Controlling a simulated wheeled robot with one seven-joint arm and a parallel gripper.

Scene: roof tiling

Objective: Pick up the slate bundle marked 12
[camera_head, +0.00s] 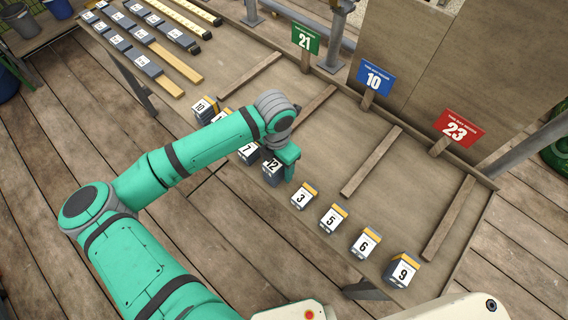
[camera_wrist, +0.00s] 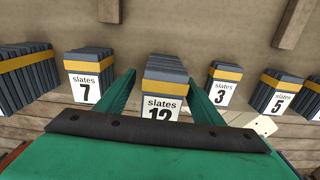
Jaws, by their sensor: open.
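The slate bundle marked 12 (camera_head: 271,168) stands in the row along the near edge of the sloping board, partly covered by my gripper in the head view. In the wrist view the bundle marked 12 (camera_wrist: 163,88) shows dark slates, a yellow band and a white label whose lower part is hidden by my gripper body. My gripper (camera_wrist: 161,92) is open, with one green finger on the left and one on the right of this bundle. I cannot tell whether either finger touches it. In the head view my gripper (camera_head: 287,162) is at the bundle's upper right.
Bundle 7 (camera_wrist: 87,78) stands to the left and bundle 3 (camera_wrist: 224,84) to the right, with bundle 5 (camera_wrist: 279,93) beyond. Bundles 6 (camera_head: 364,243) and 9 (camera_head: 402,269) are farther along. Signs 21 (camera_head: 305,40), 10 (camera_head: 375,78) and 23 (camera_head: 457,131) stand behind, with wooden battens between.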

